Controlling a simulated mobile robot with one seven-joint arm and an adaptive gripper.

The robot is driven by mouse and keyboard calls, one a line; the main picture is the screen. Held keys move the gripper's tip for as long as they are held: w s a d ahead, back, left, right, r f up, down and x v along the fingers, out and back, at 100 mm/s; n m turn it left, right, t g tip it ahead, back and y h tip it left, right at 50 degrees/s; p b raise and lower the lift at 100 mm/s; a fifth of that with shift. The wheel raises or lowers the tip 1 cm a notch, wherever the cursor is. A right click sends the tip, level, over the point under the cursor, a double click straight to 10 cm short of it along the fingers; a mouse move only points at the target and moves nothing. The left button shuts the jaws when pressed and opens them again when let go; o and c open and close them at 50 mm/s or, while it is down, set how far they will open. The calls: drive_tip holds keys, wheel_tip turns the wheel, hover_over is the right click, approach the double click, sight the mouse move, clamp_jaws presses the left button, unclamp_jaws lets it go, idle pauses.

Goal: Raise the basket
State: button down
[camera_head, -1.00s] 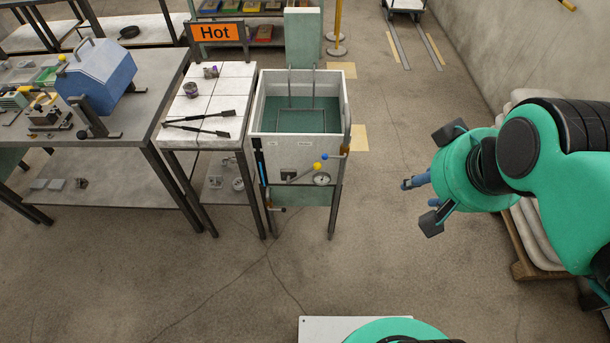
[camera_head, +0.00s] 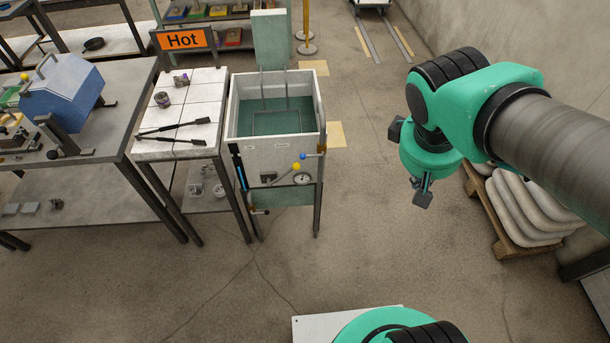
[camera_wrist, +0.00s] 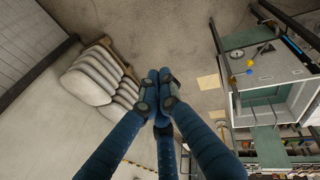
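A wire basket (camera_head: 277,112) sits down inside a white tank (camera_head: 272,152) filled with green liquid. Its two thin hooked rods rise above the tank's back rim. The tank's front carries a lever with a yellow knob (camera_head: 296,166), a blue knob (camera_head: 303,156) and a round gauge (camera_head: 302,178). My gripper (camera_head: 421,186) is out to the right of the tank, apart from it and over open floor. In the wrist view, its blue fingers (camera_wrist: 159,88) come together at their tips with nothing between them. The tank also shows at the right of the wrist view (camera_wrist: 270,70).
A tiled table (camera_head: 190,105) with black tongs (camera_head: 175,128) stands left of the tank, under an orange "Hot" sign (camera_head: 184,40). A metal workbench (camera_head: 110,130) is farther left. White sacks on a pallet (camera_head: 520,215) lie at right. Floor before the tank is clear.

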drive_tip(key=w+d+f+n+g+h+p, duration=0.25)
drive_tip(key=w+d+f+n+h, duration=0.35)
drive_tip(key=w+d+n+h, duration=0.5)
drive_tip(key=w+a+f+n+t+h, duration=0.1)
drive_tip(key=w+a+f+n+t, duration=0.2)
drive_tip(key=w+n, duration=0.4)
drive_tip(key=w+a+f+n+t+h, duration=0.1)
drive_tip(key=w+f+n+t, duration=0.35)
drive_tip(key=w, duration=0.35)
drive_tip(key=w+a+f+n+t+y+p, duration=0.1)
drive_tip(key=w+a+f+n+t+y, duration=0.25)
drive_tip(key=a+f+n, duration=0.35)
drive_tip(key=w+a+f+n+t+y+p, duration=0.1)
drive_tip(key=w+a+f+n+t+y, duration=0.25)
drive_tip(key=f, duration=0.55)
drive_tip(key=s+a+f+n+t+y, duration=0.1)
drive_tip(key=s+a+f+n+y, duration=0.3)
drive_tip(key=a+f, duration=0.3)
drive_tip(key=s+a+f+n+t+y, duration=0.2)
drive_tip(key=a+f+n, duration=0.4)
drive_tip(key=f, duration=0.4)
drive_tip(key=shift+s+a+f+n+y, duration=0.3)
drive_tip(key=shift+s+a+n+y, duration=0.15)
drive_tip(key=shift+s+y, duration=0.55)
